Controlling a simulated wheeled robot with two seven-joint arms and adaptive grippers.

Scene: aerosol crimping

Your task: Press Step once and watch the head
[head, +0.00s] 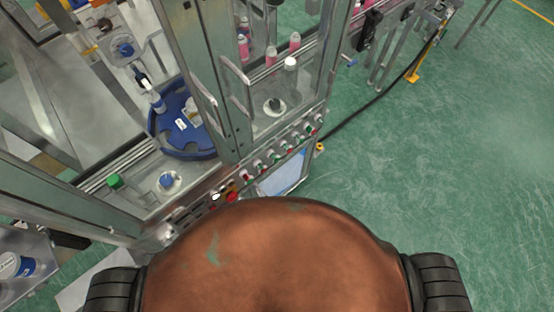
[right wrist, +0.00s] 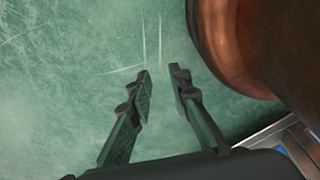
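The machine's control panel (head: 240,178) runs along its front edge, with a row of small red, green and white buttons (head: 278,157). Their labels are too small to read, so I cannot tell which is Step. A crimping head seems to be the fixture (head: 124,47) above the blue star wheel (head: 183,148) behind the glass; I cannot be sure. A white can (head: 157,102) stands at the wheel's edge. My right gripper (right wrist: 162,75) is open and empty over the green floor in the right wrist view. My left gripper is not in view.
A lit screen (head: 284,176) sits below the buttons. Several pink cans (head: 271,55) stand on the conveyor behind glass doors. A black cable (head: 380,100) runs across the floor at the right. Green floor (head: 450,170) lies open on the right.

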